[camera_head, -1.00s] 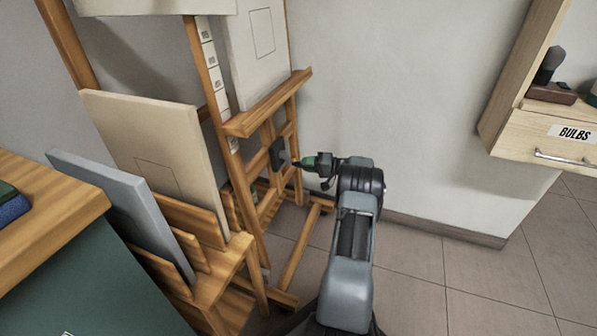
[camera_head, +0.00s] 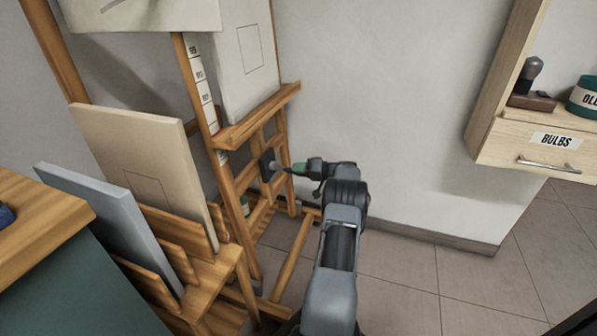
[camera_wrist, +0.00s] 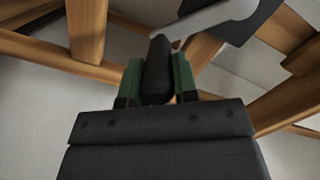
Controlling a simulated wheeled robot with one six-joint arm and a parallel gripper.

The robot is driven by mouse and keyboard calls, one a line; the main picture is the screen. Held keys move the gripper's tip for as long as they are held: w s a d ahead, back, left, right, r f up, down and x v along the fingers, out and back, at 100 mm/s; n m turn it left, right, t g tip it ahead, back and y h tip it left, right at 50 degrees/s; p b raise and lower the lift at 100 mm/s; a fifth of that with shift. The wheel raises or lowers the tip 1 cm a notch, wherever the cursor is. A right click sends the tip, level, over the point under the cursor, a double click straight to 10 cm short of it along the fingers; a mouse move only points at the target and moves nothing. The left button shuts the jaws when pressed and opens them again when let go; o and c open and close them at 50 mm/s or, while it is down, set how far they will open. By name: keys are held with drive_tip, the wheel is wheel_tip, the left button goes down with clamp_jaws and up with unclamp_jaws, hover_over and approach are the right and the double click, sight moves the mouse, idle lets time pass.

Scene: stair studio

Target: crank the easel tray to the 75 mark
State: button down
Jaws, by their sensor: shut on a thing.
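The wooden easel (camera_head: 192,85) stands left of centre in the head view, with its tray (camera_head: 258,117) as a ledge under a pale canvas (camera_head: 240,55). White labels (camera_head: 199,75) run down the easel's post; their markings are too small to read surely. Below the tray is a dark crank housing (camera_head: 267,162). My gripper (camera_head: 293,169) is at the crank. In the wrist view its green-lined fingers (camera_wrist: 158,78) are shut on the black crank handle (camera_wrist: 158,68). A grey crank arm (camera_wrist: 215,15) runs from the handle to the dark housing (camera_wrist: 240,25).
A wooden rack with a beige panel (camera_head: 140,165) and a grey panel (camera_head: 105,220) stands left of the easel. A green-sided counter (camera_head: 60,285) is at lower left. A drawer labelled BULBS (camera_head: 545,145) juts out at right. Tiled floor (camera_head: 430,290) is clear at lower right.

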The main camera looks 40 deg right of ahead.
drive_tip(key=shift+r, duration=0.35)
drive_tip(key=c, duration=1.2)
unclamp_jaws()
drive_tip(key=shift+a, duration=0.1)
drive_tip(key=o, duration=0.3)
drive_tip(key=shift+f, duration=0.15)
drive_tip(key=p+v, duration=0.4)
drive_tip(key=v, duration=1)
